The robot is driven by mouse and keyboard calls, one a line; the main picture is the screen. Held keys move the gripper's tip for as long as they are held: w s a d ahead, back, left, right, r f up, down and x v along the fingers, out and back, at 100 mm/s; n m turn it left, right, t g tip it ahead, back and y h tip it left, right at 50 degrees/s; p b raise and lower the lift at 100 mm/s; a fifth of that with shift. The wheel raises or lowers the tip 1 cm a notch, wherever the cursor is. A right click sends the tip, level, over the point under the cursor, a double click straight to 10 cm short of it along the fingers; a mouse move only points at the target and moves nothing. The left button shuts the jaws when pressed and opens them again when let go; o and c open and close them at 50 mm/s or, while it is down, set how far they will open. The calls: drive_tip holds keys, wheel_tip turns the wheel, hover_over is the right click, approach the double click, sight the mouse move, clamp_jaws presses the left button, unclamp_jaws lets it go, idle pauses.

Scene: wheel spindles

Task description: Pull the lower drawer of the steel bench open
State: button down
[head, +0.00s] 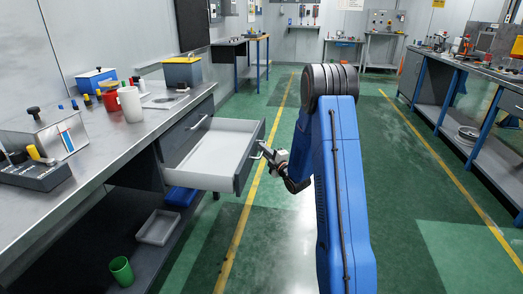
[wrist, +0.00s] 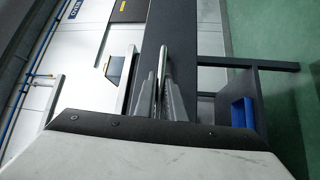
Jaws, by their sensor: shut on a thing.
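The steel bench (head: 92,150) runs along the left in the head view. Its lower drawer (head: 215,150) stands well out from the bench, with an empty pale tray and a dark front. The upper drawer (head: 187,128) is flush in the bench. My gripper (head: 266,156) is at the front of the lower drawer, shut on the drawer's bar handle (head: 262,148). In the wrist view the handle (wrist: 162,72) runs up between my fingers (wrist: 161,98), beside the dark drawer front (wrist: 208,50). The fingertips' exact contact is partly hidden.
A red cup (head: 109,99), a white cylinder (head: 130,104) and boxes stand on the bench top. Below the drawer are a blue bin (head: 180,196), a grey tray (head: 158,227) and a green cup (head: 121,270). Green floor is clear in the aisle; another bench (head: 460,85) stands right.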

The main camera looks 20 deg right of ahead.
drive_tip(key=shift+f, duration=0.1)
drive_tip(key=c, duration=2.1)
unclamp_jaws()
drive_tip(key=shift+s, duration=0.1)
drive_tip(key=v, duration=1.7)
drive_tip(key=shift+s, duration=0.15)
